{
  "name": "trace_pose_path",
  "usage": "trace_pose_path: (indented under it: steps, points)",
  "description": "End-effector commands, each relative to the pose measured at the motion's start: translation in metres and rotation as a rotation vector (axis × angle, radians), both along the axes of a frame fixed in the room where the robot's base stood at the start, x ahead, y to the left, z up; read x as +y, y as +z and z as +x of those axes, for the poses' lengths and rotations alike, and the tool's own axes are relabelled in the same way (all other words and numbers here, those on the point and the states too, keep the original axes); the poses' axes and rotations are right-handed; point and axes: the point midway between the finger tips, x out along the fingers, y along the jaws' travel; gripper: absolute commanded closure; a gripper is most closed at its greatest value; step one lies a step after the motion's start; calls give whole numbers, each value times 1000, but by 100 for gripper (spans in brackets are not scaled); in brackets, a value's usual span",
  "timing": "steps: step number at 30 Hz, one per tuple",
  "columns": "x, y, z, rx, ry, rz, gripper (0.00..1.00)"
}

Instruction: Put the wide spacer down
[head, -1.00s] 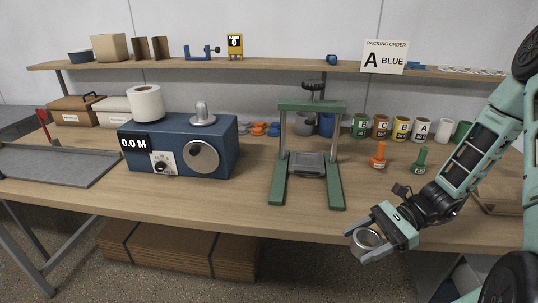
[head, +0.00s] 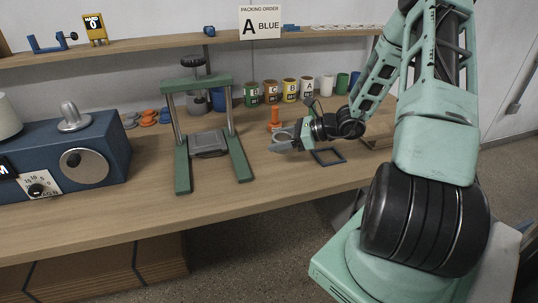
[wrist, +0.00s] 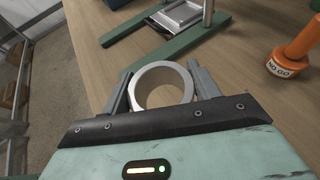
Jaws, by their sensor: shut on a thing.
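The wide spacer (wrist: 179,70) is a grey metal ring, seen from above in the wrist view with the wooden tabletop showing through its hole. My gripper (wrist: 160,86) is shut on it, one finger on each side. In the head view my gripper (head: 287,142) is over the right part of the bench, left of a dark square frame on the tabletop. The spacer there is small and partly hidden by the fingers. I cannot tell whether it touches the tabletop (head: 230,205).
An orange go/no-go plug gauge (head: 274,119) stands just behind my gripper; it also shows in the wrist view (wrist: 293,55). The green press frame (head: 182,160) stands to the left. Several labelled cans (head: 270,93) line the back. The dark square frame (head: 328,156) lies to the right.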

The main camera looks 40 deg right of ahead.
Motion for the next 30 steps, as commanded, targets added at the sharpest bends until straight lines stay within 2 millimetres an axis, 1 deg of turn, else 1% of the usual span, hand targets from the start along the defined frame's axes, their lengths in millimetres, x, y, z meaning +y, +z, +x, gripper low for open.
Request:
trace_pose_path:
  steps: [1,3,8,12,15,29,30]
  points:
    - [1,-9,0,1,1,3,63]
    - [1,-17,0,2,1,2,63]
    - [0,-29,0,1,1,1,63]
    - [1,-50,0,2,1,2,63]
    - [1,-60,0,-1,1,0,63]
    - [0,-69,0,-1,2,-1,63]
    - [0,-68,0,0,2,-2,28]
